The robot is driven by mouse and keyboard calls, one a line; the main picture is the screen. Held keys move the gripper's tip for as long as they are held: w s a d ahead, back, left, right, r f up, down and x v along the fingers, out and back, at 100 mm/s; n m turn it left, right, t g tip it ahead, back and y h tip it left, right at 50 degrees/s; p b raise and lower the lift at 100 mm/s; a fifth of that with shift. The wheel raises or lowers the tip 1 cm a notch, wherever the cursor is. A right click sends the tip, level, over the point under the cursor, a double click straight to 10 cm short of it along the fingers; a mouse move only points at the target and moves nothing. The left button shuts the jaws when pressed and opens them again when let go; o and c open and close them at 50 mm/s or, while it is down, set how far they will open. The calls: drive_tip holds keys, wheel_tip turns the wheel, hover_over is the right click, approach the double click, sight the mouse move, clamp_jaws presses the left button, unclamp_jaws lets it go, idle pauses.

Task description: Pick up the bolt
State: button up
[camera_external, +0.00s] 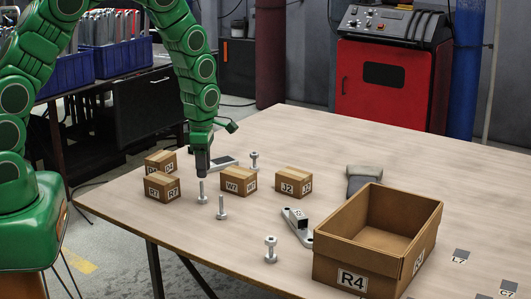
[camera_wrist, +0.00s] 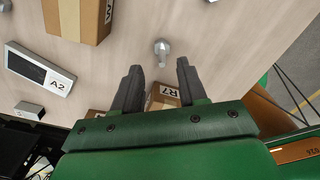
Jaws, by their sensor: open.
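Several grey bolts stand upright on the table, heads up. One bolt (camera_external: 202,193) is directly below my gripper (camera_external: 202,172) in the external view. A second bolt (camera_external: 221,208) stands just in front of it, a third (camera_external: 254,160) behind box W2, and another (camera_external: 271,250) near the front edge. My gripper points down, with its fingers apart and empty. In the wrist view, a bolt (camera_wrist: 162,48) shows just beyond the gap between the fingertips (camera_wrist: 159,68). Whether the fingers are level with its head is unclear. Another bolt (camera_wrist: 212,1) is cut off at the top edge.
Small cartons R7 (camera_external: 162,187), W2 (camera_external: 238,180) and J2 (camera_external: 293,180) stand close around. A flat device (camera_wrist: 40,68) labelled A2 lies behind. A bracket (camera_external: 298,226) lies beside the open cardboard box R4 (camera_external: 352,254). The table's left front is clear.

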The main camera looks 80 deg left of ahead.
sight(201, 182)
wheel_tip(201, 182, down, 2)
drive_tip(key=f, duration=0.1)
drive_tip(key=s+f, duration=0.1)
drive_tip(key=f, duration=0.1)
drive_tip(key=shift+f, duration=0.25)
drive_tip(key=shift+w+f, duration=0.1)
drive_tip(key=shift+f, duration=0.75)
clamp_jaws()
